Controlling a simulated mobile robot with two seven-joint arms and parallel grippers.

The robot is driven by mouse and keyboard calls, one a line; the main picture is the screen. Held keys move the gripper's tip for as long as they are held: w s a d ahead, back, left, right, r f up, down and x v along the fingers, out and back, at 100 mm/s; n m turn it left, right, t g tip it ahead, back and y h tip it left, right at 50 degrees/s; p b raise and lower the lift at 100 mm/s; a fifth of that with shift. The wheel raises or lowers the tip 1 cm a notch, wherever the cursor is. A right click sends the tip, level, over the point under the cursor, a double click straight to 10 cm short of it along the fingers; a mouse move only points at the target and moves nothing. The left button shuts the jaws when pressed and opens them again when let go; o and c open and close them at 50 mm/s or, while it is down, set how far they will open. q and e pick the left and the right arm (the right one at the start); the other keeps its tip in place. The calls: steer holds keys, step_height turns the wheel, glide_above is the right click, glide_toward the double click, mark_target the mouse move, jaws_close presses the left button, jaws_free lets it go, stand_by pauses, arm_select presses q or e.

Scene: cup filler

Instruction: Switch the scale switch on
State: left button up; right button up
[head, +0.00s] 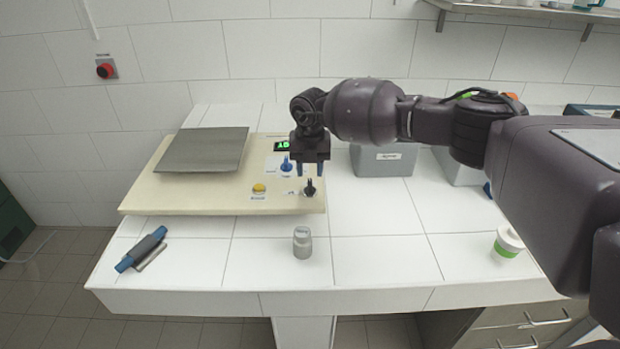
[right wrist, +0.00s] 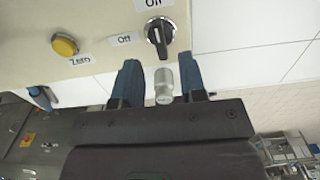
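The scale (head: 150,195) is a beige base with a grey plate, on the white tiled counter. Its black scale switch (head: 309,187) is a rotary knob at the base's front right corner. In the right wrist view the switch (right wrist: 160,36) has an "On" label above it and an "Off" label to its left; I cannot tell for sure which one it points to. My left gripper is out of view.
A yellow Zero button (head: 259,188) and a blue knob (head: 286,164) are close to the switch. A small grey jar (head: 302,243) stands in front. A blue-ended tool (head: 142,250) lies at left. Grey bins (head: 383,160) stand behind right; a white-green cup (head: 508,242) stands right.

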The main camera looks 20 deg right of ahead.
mark_target(310, 183)
step_height(310, 183, up, 6)
steer(key=shift+r, duration=0.2)
stand_by(0.3)
